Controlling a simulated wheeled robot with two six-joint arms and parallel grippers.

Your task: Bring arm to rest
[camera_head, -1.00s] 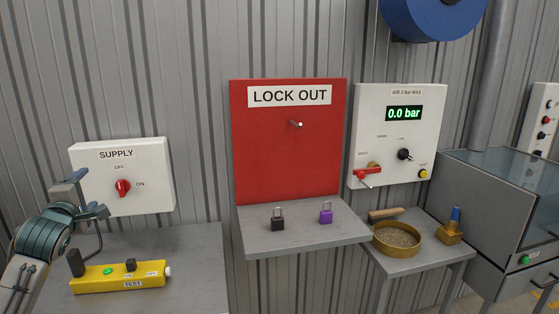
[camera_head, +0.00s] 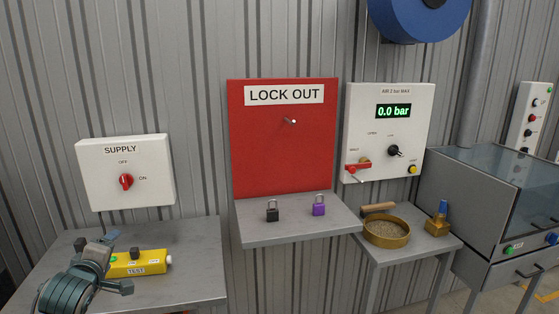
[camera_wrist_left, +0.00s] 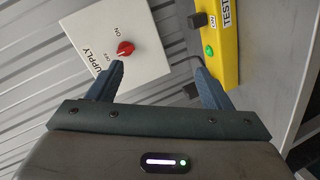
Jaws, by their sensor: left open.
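My left arm comes in at the lower left of the head view, with its gripper (camera_head: 104,264) in front of the yellow TEST box. In the left wrist view the two fingers of my left gripper (camera_wrist_left: 160,85) stand apart with nothing between them. The white SUPPLY box (camera_head: 124,172) is on the wall, its red knob (camera_head: 126,181) turned upright; the knob also shows in the left wrist view (camera_wrist_left: 125,48). The yellow TEST box (camera_head: 150,262) lies on the left table, partly hidden by my arm. My right gripper is not in view.
A red LOCK OUT board (camera_head: 280,150) has a black padlock (camera_head: 272,213) and a purple padlock (camera_head: 318,208) on its shelf (camera_head: 300,228). To the right are an air panel (camera_head: 388,140) reading 0.0 bar, a round sieve (camera_head: 386,233) and a grey cabinet (camera_head: 480,220). The left table (camera_head: 195,255) is otherwise clear.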

